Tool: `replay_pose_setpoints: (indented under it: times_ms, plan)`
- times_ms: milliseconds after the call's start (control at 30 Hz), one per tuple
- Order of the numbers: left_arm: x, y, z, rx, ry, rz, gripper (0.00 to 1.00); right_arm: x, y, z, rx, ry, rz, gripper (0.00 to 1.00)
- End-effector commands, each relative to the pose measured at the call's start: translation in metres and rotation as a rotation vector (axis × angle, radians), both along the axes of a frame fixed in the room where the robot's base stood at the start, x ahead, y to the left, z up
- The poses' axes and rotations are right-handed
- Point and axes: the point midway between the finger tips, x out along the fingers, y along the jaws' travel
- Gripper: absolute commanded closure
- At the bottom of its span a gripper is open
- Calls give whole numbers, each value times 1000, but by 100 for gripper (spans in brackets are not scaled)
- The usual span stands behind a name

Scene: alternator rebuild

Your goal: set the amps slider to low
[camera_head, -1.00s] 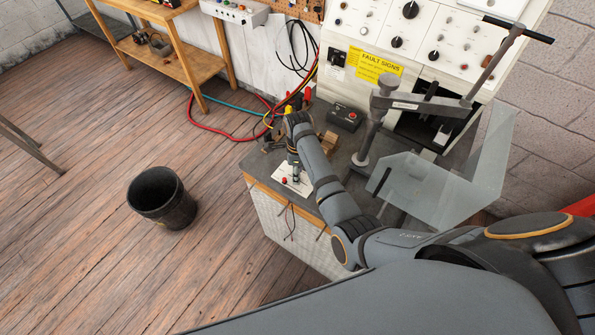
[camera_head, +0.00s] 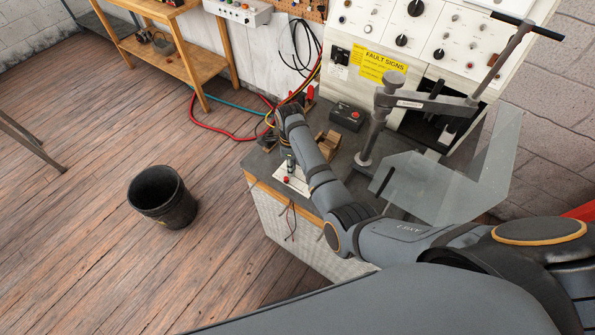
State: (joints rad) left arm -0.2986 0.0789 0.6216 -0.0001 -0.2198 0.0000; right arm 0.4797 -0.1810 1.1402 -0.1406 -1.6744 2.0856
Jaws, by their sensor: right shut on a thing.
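A small white plate (camera_head: 301,186) with a red knob (camera_head: 286,180) lies at the front left of the workbench top. My right arm reaches in from the right, and my right gripper (camera_head: 290,164) points down at the rear part of this plate. It is shut on a small part there, which looks like the amps slider; the fingers and my wrist hide most of it. The slider's marks and exact setting are too small to read. My left gripper is not in view.
A black box with a red button (camera_head: 347,116) and small brown blocks (camera_head: 328,141) stand behind my forearm. A metal press (camera_head: 376,125) and a clear bent guard (camera_head: 425,185) stand to the right. A black bucket (camera_head: 163,198) stands on the open floor at left.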

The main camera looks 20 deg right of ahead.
Motion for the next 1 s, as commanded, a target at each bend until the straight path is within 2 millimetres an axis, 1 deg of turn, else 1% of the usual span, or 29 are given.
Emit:
replay_pose_setpoints:
  times_ms: [33,233,267,400,433,767,867,1000]
  plan:
    - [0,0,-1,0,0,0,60,4,2,1,3,-12,1,100]
    - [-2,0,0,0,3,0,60,4,3,2,6,-14,0,100]
    - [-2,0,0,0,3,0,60,4,3,2,7,-14,0,85]
    - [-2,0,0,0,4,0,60,4,3,2,6,-14,0,66]
    - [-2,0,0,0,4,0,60,4,3,2,5,-13,1,62]
    - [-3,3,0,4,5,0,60,2,2,1,5,-9,1,62]
    - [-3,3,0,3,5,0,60,4,2,9,4,-12,1,62]
    - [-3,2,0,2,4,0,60,5,2,32,4,-14,0,62]
